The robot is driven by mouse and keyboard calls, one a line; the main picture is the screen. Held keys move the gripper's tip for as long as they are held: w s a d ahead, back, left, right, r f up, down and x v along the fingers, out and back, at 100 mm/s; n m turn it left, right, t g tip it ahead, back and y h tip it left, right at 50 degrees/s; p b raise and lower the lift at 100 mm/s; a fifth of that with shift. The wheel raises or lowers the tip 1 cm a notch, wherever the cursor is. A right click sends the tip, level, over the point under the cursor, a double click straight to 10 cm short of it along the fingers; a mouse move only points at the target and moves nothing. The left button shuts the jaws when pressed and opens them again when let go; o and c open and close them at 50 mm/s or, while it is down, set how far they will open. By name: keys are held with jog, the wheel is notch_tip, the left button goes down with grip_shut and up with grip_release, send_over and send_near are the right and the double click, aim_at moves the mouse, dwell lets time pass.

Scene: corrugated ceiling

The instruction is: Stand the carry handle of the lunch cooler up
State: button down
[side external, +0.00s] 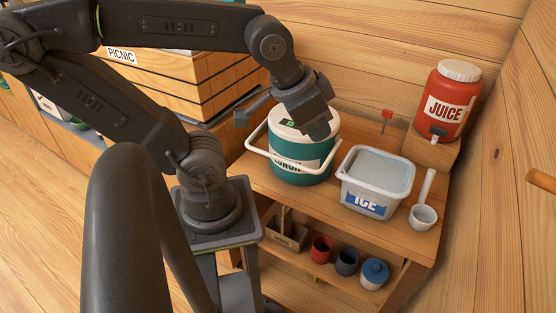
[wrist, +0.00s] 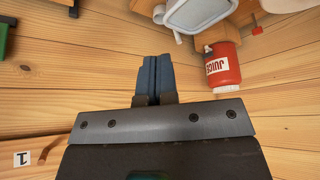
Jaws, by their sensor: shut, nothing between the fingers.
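The lunch cooler (side external: 318,174) is a teal drum with a white lid and a partly covered label. It stands on the wooden bench in the side external view. Its white carry handle (side external: 259,152) is folded down, sticking out low around the front left. My wrist hangs in front of the lid in that view and hides part of it. My gripper (wrist: 155,62) shows in the wrist view with its blue-grey fingers shut together and empty. I cannot tell the exact gap between fingertips and handle. The cooler is not clearly seen in the wrist view.
The ice tub (side external: 378,172) stands just right of the cooler, with a white scoop cup (side external: 423,215) beside it. The red juice jug (side external: 449,105) is on a raised block (side external: 428,152) at the back right. A picnic crate (side external: 185,90) stands at left.

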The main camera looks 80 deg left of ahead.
aim_at(309, 170)
jog(key=c, duration=1.7)
grip_release()
jog(key=shift+o, duration=0.5)
jog(key=shift+w+a+f, duration=0.2)
jog(key=shift+w+a, duration=0.05)
jog(key=shift+a, duration=0.05)
jog(key=o, duration=0.5)
jog(key=w+a+f+m+g, duration=0.1)
jog(key=w+a+f+m, duration=0.1)
jog(key=a+f, duration=0.1)
jog(key=w+a+f+m+g, duration=0.1)
jog(key=a, duration=0.1)
jog(key=shift+w+f+m+g+y, duration=0.2)
jog(key=shift+f+m+g+y, duration=0.1)
jog(key=shift+f, duration=0.05)
jog(key=shift+c, duration=0.2)
jog(key=o, duration=0.6)
jog(key=a+f+m+g, duration=0.1)
jog(key=a+f, duration=0.1)
jog(key=a+f+m+g, duration=0.1)
jog(key=a+f+m, duration=0.1)
jog(key=a+f, duration=0.1)
jog(key=w+a+f+m+g, duration=0.1)
jog(key=a+f+m, duration=0.1)
jog(key=shift+a+f, duration=0.35)
jog(key=shift+f, duration=0.05)
jog(key=shift+a+f, duration=0.15)
jog(key=shift+f, duration=5.05)
